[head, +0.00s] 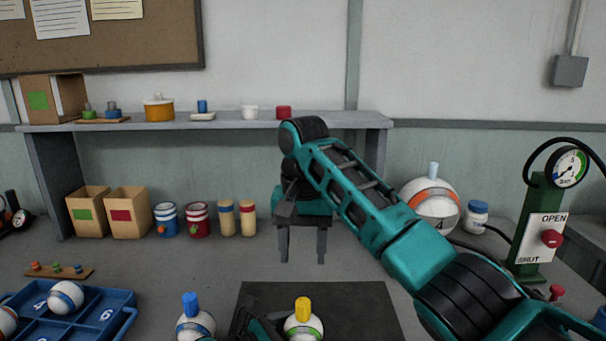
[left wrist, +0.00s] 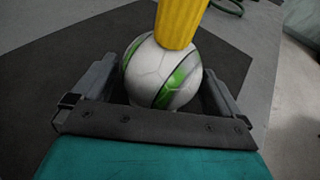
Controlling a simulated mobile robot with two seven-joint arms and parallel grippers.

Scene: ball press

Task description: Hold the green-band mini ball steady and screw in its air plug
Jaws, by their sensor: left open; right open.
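The green-band mini ball (head: 303,328) is white with a green stripe and sits on the dark mat (head: 365,305) at the bottom of the head view. A yellow plug (head: 302,308) stands upright on its top. The ball (left wrist: 143,72) and yellow plug (left wrist: 181,22) also show in the left wrist view. My left gripper (left wrist: 160,85) is open, with one finger on each side of the ball; whether they touch it is unclear. My right gripper (head: 302,258) is open and empty, fingers pointing down, behind and above the ball. How deep the plug sits cannot be told.
A ball with a blue plug (head: 190,304) stands left of the mat. A blue tray (head: 120,322) holds more balls at far left. A large orange-band ball (head: 430,205) and a green gauge post (head: 535,225) stand at right. Tins and boxes line the back.

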